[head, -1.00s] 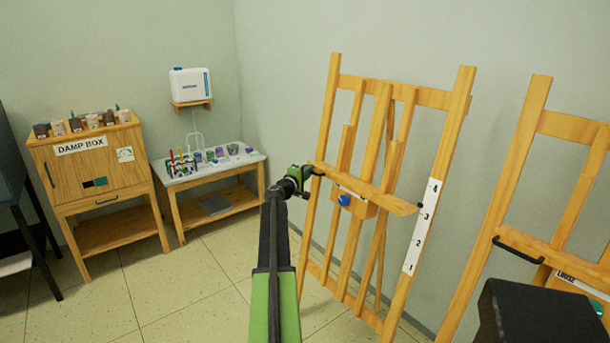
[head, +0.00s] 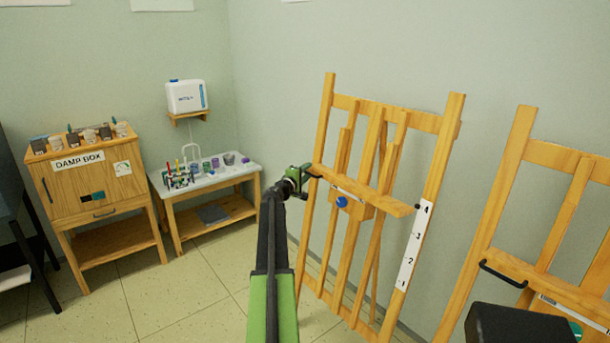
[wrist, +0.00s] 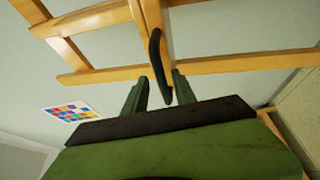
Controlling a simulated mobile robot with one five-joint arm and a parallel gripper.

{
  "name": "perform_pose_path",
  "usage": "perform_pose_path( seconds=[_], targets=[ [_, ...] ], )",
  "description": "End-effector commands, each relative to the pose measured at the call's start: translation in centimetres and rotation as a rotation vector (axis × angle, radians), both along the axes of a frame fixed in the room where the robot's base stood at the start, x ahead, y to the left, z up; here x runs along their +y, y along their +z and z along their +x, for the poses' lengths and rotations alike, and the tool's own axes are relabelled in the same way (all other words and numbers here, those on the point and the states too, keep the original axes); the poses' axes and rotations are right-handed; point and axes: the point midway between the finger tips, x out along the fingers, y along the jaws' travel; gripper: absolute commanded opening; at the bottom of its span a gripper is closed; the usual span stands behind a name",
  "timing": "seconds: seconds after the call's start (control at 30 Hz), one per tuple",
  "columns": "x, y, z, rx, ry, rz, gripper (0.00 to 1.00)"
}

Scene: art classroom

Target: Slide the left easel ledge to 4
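The left easel (head: 436,180) is wooden, with a white number strip (head: 410,250) marked 1 to 4 on its right leg. Its wooden ledge (head: 385,199) tilts down to the right in the picture, and the dark tip at its right end is level with about the 4. A blue knob (head: 342,202) sits at its middle. My gripper (head: 304,176) is at the ledge's left end, by a black handle. In the wrist view the handle (wrist: 158,62) lies between my two fingers (wrist: 160,85), which stand apart with gaps showing beside it.
A second easel (head: 500,200) with a black handle (head: 502,274) stands at the right. The damp box cabinet (head: 95,185) and a low table (head: 240,178) with pots and brushes stand at the left. Tiled floor between is clear.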

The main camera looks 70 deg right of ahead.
Motion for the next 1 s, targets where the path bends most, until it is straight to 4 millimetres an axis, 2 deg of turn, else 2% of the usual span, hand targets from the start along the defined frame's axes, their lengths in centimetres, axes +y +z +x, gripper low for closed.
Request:
perform_pose_path(
  seconds=[0.17, 0.27, 0.37, 0.6, 0.8, 1.0],
  targets=[
    [0.1, -0.1, 0.0, -0.001, -0.001, 0.001, 0.33],
    [0.8, -0.1, 0.0, -0.002, -0.001, 0.001, 0.33],
    [2.6, -0.1, 0.3, -0.002, 0.0, 0.001, 0.33],
    [9.4, -0.1, 1.5, -0.002, 0.001, 0.001, 0.33],
    [14.3, -0.1, 2.5, -0.001, 0.002, 0.001, 0.33],
    [16.8, -0.1, 3.1, -0.001, 0.0, 0.001, 0.33]
  ],
)
